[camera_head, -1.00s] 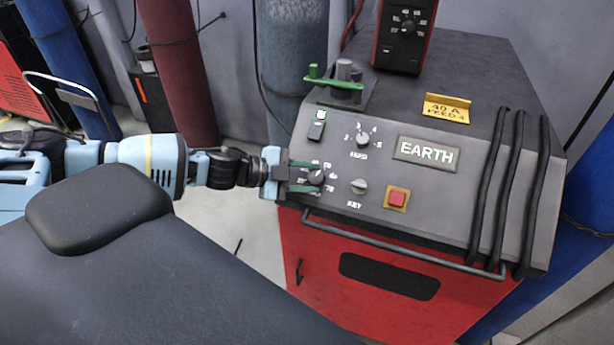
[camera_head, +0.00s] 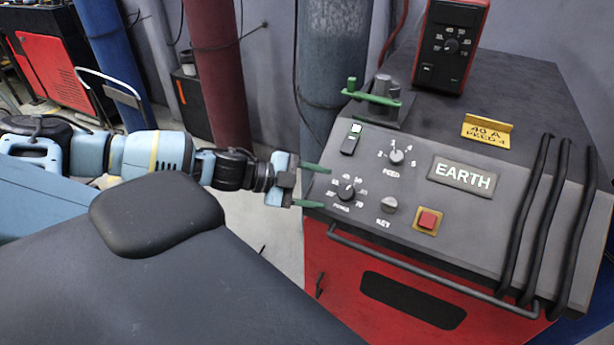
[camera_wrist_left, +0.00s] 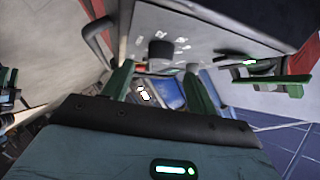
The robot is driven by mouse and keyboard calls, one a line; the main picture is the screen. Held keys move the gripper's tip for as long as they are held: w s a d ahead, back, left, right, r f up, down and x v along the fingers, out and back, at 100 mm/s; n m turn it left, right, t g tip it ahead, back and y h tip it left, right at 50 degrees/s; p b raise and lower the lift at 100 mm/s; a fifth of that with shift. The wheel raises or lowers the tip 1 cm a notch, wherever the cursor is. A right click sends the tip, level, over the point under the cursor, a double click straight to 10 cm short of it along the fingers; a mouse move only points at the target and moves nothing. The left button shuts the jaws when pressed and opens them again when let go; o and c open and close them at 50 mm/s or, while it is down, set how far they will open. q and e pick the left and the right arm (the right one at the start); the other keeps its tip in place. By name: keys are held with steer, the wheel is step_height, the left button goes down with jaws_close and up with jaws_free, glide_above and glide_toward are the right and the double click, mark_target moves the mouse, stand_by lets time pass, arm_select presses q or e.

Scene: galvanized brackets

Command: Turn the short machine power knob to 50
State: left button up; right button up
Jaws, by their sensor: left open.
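The short machine (camera_head: 520,95) has a dark sloped panel over a red front. Its black power knob (camera_head: 346,190) sits at the panel's left, in a ring of numbers; I cannot tell surely which number it points to. My left gripper (camera_head: 325,187) is open and empty, its green fingertips just left of the knob, one higher and one lower. In the left wrist view a dark knob (camera_wrist_left: 161,50), likely the same one, shows beyond and between the open fingers (camera_wrist_left: 160,68). My right gripper is not in view.
Near the power knob are a feed knob (camera_head: 396,157), a key knob (camera_head: 389,205), a red button (camera_head: 428,219) and a black switch (camera_head: 351,140). A green-handled valve (camera_head: 378,92) stands above. A black rail (camera_head: 430,268) runs along the panel's lower edge.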

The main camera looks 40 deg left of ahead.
arm_select(q)
steer(key=shift+p+v, duration=0.4)
steer(key=shift+v, duration=0.95)
